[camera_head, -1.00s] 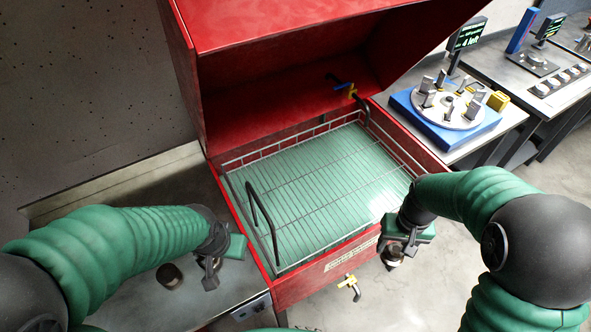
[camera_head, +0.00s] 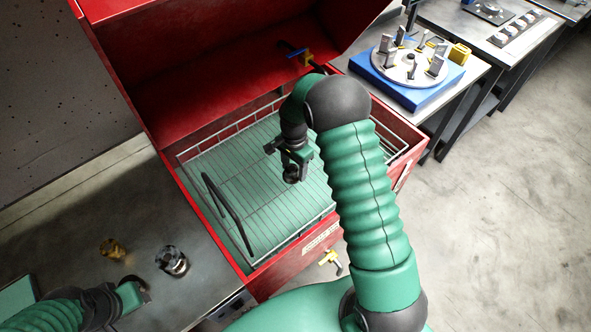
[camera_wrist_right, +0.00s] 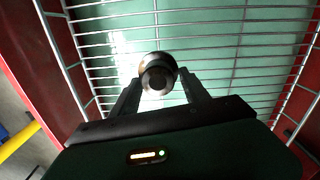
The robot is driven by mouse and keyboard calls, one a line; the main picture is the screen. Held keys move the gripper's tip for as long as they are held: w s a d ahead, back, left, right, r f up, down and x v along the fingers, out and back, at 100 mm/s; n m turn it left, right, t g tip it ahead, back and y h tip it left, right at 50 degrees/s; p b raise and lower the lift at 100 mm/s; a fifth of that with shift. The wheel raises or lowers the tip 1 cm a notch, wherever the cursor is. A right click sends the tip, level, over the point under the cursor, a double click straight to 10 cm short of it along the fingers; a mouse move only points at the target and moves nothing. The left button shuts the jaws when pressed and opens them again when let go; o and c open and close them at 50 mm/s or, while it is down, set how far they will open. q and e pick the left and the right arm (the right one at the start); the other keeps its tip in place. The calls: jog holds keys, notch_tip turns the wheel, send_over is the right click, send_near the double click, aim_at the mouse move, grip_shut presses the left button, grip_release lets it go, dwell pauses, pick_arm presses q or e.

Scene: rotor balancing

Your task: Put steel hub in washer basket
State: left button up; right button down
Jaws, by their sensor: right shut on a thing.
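My right gripper (camera_head: 291,168) is over the wire washer basket (camera_head: 214,205) inside the red washer. It is shut on a round, dark, shiny metal piece, which I take for the steel hub (camera_head: 291,177). In the right wrist view, the hub (camera_wrist_right: 158,72) sits between the two fingertips, with the basket's wires (camera_wrist_right: 240,50) behind it. The hub appears above the basket floor; the exact gap is hard to judge. My left gripper (camera_head: 140,294) is low at the left over the grey table; its fingers are too small to read.
A brass-coloured piece (camera_head: 112,249) and a silvery round metal piece (camera_head: 173,261) stand on the grey table (camera_head: 90,215). A black handle (camera_head: 228,215) rises at the basket's left. The red lid (camera_head: 220,60) is open above. A blue fixture (camera_head: 405,85) stands at right.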

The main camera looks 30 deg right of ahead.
aim_at(294, 167)
notch_tip(294, 167, down, 5)
jog(key=shift+r, duration=0.1)
jog(key=shift+d+f, duration=0.2)
jog(key=c, duration=1)
grip_release()
jog(key=o, duration=0.4)
jog(key=shift+a, duration=0.1)
jog(key=shift+o, duration=0.2)
jog(key=shift+a, duration=0.1)
jog(key=shift+r, duration=0.1)
notch_tip(294, 167, up, 12)
jog(key=shift+f+b, duration=0.1)
jog(key=shift+b, duration=0.25)
jog(key=s+a+r+n+t, duration=0.2)
jog(key=s+a+r+n, duration=0.2)
jog(key=s+a+n, duration=0.8)
jog(key=s+n, duration=0.3)
jog(key=s, duration=0.1)
jog(key=shift+a+t, duration=0.3)
jog(key=shift+t, duration=0.1)
